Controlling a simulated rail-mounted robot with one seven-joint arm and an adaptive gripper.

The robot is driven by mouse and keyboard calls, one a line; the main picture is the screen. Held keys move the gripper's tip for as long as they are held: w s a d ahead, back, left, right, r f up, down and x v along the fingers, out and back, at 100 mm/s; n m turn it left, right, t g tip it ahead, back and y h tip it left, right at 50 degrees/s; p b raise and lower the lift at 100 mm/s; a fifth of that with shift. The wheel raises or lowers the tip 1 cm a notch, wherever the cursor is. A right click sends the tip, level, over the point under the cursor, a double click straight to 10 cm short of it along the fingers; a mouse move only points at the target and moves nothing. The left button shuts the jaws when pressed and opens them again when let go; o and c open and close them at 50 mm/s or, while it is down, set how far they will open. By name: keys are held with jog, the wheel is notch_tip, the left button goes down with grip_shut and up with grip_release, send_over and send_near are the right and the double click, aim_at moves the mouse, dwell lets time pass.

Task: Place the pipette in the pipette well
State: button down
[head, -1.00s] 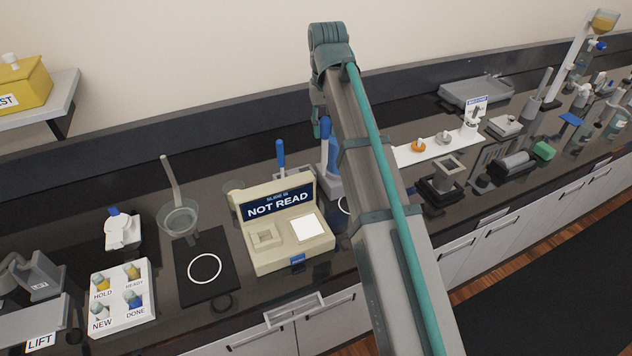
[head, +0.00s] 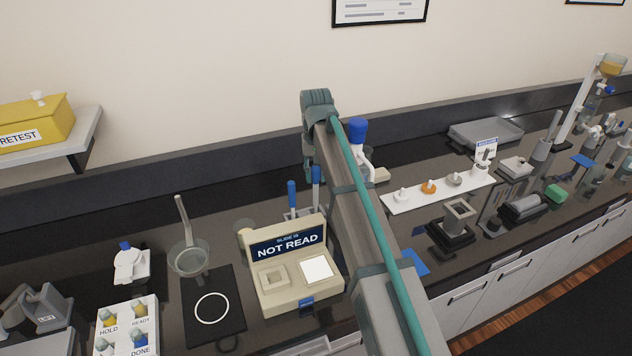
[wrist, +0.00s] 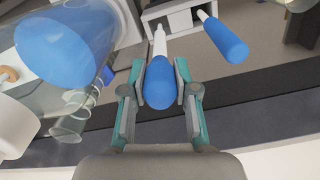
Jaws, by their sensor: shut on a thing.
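My gripper (wrist: 160,88) is shut on a pipette with a blue bulb (wrist: 162,84) and a thin pale stem. The stem points towards a pale block with openings (wrist: 180,19), and I cannot tell whether its tip is inside one. A second blue-bulbed pipette (wrist: 226,40) stands to the right, apart from the gripper, its stem end at the block. In the head view two blue bulbs show side by side behind the reader: the left one (head: 292,194) and the right one (head: 316,175), close to my arm. My fingertips are mostly hidden there by the arm.
The beige reader marked NOT READ (head: 292,268) stands in front of the pipettes. A bottle with a blue cap (head: 357,131) is just right of my arm; a large blue cap (wrist: 65,38) looms at left in the wrist view. A white strip (head: 440,194) lies farther right.

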aim_at(316, 183)
jog(key=shift+f+p, duration=0.5)
jog(key=shift+f, duration=1.3)
jog(key=c, duration=0.9)
grip_release()
notch_tip(316, 183, up, 11)
jog(key=b, duration=0.3)
jog(key=shift+r, duration=0.65)
